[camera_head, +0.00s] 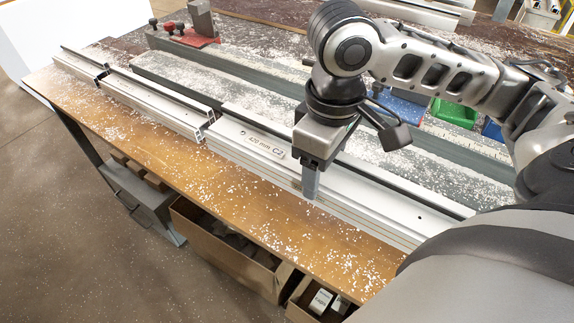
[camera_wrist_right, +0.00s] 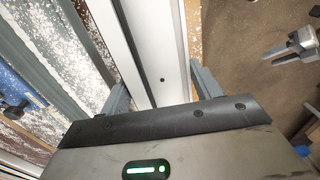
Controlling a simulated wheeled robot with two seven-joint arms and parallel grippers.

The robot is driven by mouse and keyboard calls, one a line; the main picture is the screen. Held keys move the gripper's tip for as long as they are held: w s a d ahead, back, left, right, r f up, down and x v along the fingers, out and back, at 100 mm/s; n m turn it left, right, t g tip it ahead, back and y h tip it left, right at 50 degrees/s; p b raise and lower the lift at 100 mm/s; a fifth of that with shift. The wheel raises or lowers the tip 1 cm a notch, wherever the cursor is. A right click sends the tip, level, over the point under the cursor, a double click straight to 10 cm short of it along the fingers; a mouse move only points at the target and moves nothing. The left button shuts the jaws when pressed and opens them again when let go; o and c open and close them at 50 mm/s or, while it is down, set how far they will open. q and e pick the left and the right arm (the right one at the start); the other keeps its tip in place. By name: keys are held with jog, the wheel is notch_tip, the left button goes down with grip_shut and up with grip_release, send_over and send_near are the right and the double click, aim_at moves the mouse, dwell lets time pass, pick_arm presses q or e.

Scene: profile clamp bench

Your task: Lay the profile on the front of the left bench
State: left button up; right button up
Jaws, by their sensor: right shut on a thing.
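The profile (camera_head: 350,193) is a long pale aluminium bar with a "420 mm C2" label near its left end. It runs along the front of the wooden bench (camera_head: 150,130); I cannot tell whether it touches the top. My right gripper (camera_head: 310,183) is shut on it from above, right of the label. In the right wrist view the profile (camera_wrist_right: 157,50) passes between the fingers (camera_wrist_right: 160,92). My arm hides its right end. A grey two-pronged shape at the right of the right wrist view looks like my left gripper (camera_wrist_right: 278,56), open and empty.
More pale rails (camera_head: 150,103) line the front edge at left, close to the profile's left end. A red clamp-like part (camera_head: 190,37) stands behind. Blue and green bins (camera_head: 453,112) lie behind my arm. White chips cover the bench. A cardboard box (camera_head: 225,247) sits below.

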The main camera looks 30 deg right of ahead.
aim_at(286, 132)
jog(key=w+f, duration=0.4)
jog(key=w, duration=0.1)
jog(key=w+a+f+b, duration=0.1)
jog(key=w+f, duration=0.2)
jog(key=shift+a, duration=0.1)
jog(key=shift+w+f, duration=0.15)
jog(key=shift+f, duration=1.6)
jog(key=shift+f, duration=0.1)
jog(key=o, duration=1.2)
jog(key=shift+f, duration=0.15)
jog(key=shift+o, duration=0.8)
notch_tip(286, 132, up, 12)
jog(key=shift+r+p, duration=0.2)
jog(key=shift+p, duration=0.4)
